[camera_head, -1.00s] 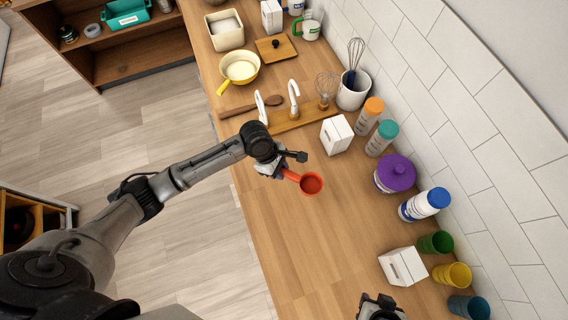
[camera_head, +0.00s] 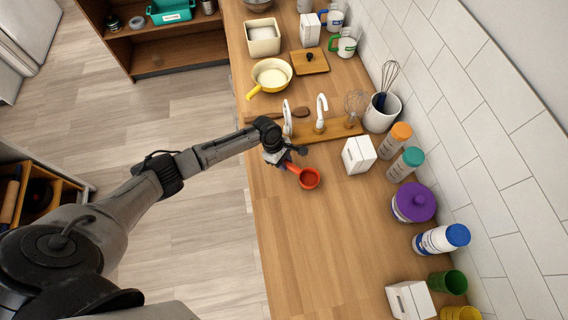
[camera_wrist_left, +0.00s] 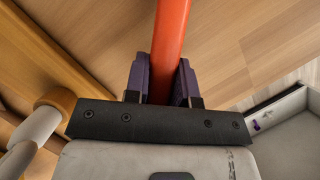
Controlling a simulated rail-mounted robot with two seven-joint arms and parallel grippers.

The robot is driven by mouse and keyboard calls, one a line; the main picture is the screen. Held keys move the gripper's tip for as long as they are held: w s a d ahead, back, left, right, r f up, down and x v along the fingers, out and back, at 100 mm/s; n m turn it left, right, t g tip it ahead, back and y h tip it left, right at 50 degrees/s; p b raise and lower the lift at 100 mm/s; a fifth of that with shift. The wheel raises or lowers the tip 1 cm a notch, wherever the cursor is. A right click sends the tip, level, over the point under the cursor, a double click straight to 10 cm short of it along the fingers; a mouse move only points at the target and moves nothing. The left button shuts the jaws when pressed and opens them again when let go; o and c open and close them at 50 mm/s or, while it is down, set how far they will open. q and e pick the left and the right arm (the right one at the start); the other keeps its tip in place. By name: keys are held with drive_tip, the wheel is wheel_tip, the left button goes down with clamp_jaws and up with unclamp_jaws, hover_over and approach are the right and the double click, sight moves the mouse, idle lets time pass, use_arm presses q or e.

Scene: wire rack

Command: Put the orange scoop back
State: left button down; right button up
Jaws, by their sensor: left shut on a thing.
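The orange scoop (camera_head: 309,179) has a round cup and a straight handle. My left gripper (camera_head: 282,163) is shut on its handle, with the cup pointing away to the right over the counter. In the left wrist view the orange handle (camera_wrist_left: 172,40) runs up between the two dark fingers of the gripper (camera_wrist_left: 161,82); the cup is out of that view. My right gripper is not in view.
A white box (camera_head: 359,155) stands right of the scoop. Shakers, a purple-lidded jar (camera_head: 413,203) and a blue-capped bottle (camera_head: 442,239) line the tiled wall. A yellow pan (camera_head: 271,76) is farther back. The counter (camera_head: 335,235) in front is clear.

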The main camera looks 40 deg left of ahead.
use_arm(q)
drive_tip(key=shift+f, duration=0.95)
drive_tip(key=shift+f, duration=0.1)
drive_tip(key=c, duration=1)
unclamp_jaws()
drive_tip(key=shift+o, duration=0.2)
